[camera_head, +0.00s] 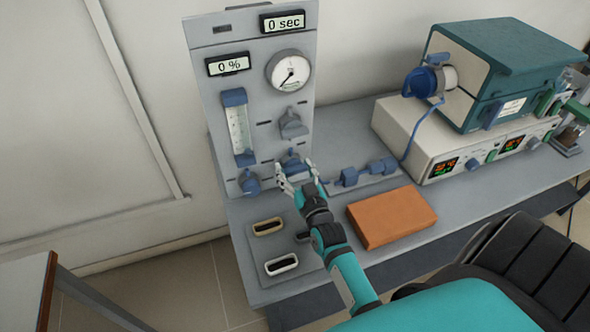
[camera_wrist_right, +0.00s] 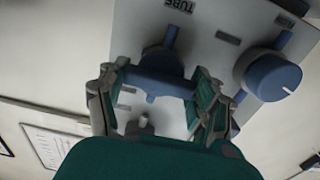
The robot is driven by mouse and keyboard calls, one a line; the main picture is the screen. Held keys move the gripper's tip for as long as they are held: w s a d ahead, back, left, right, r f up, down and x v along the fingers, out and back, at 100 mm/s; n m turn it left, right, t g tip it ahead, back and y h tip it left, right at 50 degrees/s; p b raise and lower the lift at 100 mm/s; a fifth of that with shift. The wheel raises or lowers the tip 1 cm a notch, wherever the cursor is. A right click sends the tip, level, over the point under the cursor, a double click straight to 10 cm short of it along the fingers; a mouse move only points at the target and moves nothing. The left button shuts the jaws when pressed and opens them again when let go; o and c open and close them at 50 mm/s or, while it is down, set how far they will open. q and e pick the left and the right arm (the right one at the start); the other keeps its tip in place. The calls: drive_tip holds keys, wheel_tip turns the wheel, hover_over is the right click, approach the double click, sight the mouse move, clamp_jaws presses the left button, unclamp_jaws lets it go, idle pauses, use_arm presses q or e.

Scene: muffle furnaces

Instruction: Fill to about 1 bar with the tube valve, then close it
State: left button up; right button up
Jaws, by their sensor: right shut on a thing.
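The grey control panel (camera_head: 222,90) stands upright on the bench with a round white pressure gauge (camera_head: 289,71) at its upper right. The gauge needle points to the lower left; its scale is too small to read. The blue tube valve handle (camera_head: 293,163) is low on the panel. In the right wrist view, the handle (camera_wrist_right: 160,84) lies between my right gripper's fingers, under an upside-down TUBE label (camera_wrist_right: 181,5). My right gripper (camera_head: 298,178), also in the right wrist view (camera_wrist_right: 158,95), is shut on it. My left gripper is not in view.
A grey knob (camera_head: 291,125) is above the valve; a blue knob (camera_head: 249,184) is left of it. Displays read 0 % (camera_head: 228,65) and 0 sec (camera_head: 283,23). An orange block (camera_head: 391,216) lies on the bench. A teal-topped device (camera_head: 500,60) stands at right.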

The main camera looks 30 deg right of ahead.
drive_tip(key=shift+c, duration=1.2)
drive_tip(key=shift+m, duration=0.4)
drive_tip(key=shift+r+m+p, duration=0.1)
drive_tip(key=shift+m+p, duration=0.3)
drive_tip(key=shift+m, duration=0.2)
drive_tip(key=shift+m+p, duration=0.35)
drive_tip(key=shift+m, duration=0.85)
drive_tip(key=m, duration=0.3)
drive_tip(key=shift+m, duration=0.4)
drive_tip(key=m, duration=0.4)
drive_tip(key=shift+d, duration=0.1)
drive_tip(key=m, duration=0.5)
drive_tip(key=shift+f+m, duration=0.2)
drive_tip(key=shift+m, duration=0.2)
drive_tip(key=o, duration=1.2)
